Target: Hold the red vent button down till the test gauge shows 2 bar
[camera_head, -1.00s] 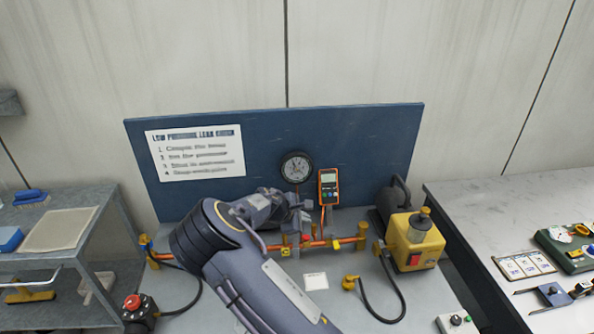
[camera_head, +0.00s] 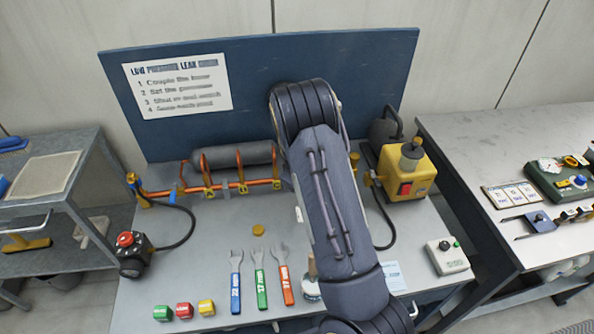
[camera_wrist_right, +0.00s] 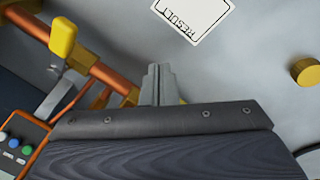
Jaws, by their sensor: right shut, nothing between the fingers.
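A red round button (camera_head: 125,239) tops a dark box at the bench's left edge, with a hose running to the copper pipe (camera_head: 225,188). I cannot tell whether this is the vent button. The test gauge is hidden behind my right arm in the head view, so its reading cannot be seen. My right gripper is also hidden there. In the right wrist view its fingers (camera_wrist_right: 160,85) are shut and empty, near the copper pipe; contact cannot be told. My left gripper is not in view.
A yellow pump (camera_head: 408,172) with a red switch stands right of my arm, and a grey button box (camera_head: 447,256) sits in front of it. Several wrenches (camera_head: 259,280) and coloured blocks (camera_head: 184,310) lie at the front. A yellow lever (camera_wrist_right: 62,38) and RESULT card (camera_wrist_right: 195,15) are near my gripper.

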